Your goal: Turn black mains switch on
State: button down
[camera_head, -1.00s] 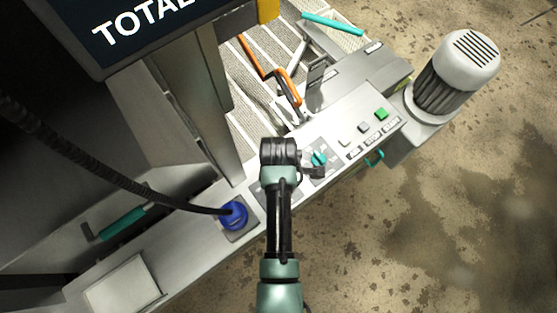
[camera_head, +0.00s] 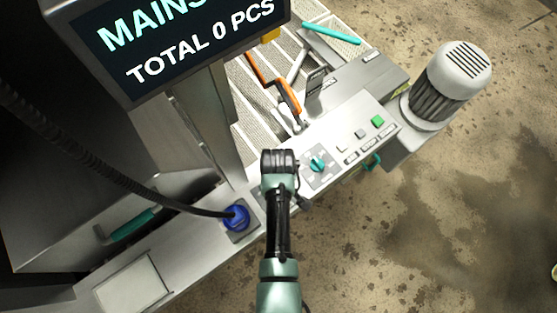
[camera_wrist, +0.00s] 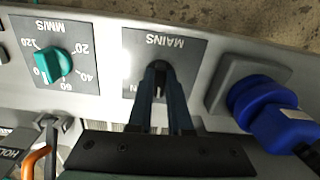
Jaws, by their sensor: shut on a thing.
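The black mains switch sits on a grey plate marked MAINS (camera_wrist: 136,47) in the wrist view. My gripper (camera_wrist: 158,72) is over this plate, its two dark fingers close together and shut on the switch. The fingers hide most of the switch, so its exact turn position cannot be told. In the head view my wrist and arm cover the switch and fingertips. The display (camera_head: 190,45) shows "MAINS", cut off at the top edge, and "TOTAL 0 PCS".
A teal dial (camera_wrist: 53,65) marked MM/S is beside the mains plate; it also shows in the head view (camera_head: 317,164). A blue plug (camera_wrist: 270,110) with a black cable is on the other side. Push buttons (camera_head: 377,121) and a motor (camera_head: 447,85) lie further right.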

jog(key=m+p, duration=0.1)
jog(key=m, duration=0.3)
jog(key=shift+a+r+m, duration=0.1)
jog(key=shift+a+m, duration=0.05)
jog(key=shift+m, duration=0.15)
jog(key=shift+a+m+p, duration=0.1)
jog(key=shift+m+p, duration=0.55)
jog(key=shift+m, duration=1.85)
jog(key=c, duration=0.8)
grip_release()
jog(key=shift+c, duration=0.2)
notch_tip(320, 180, up, 13)
jog(key=shift+s, duration=0.15)
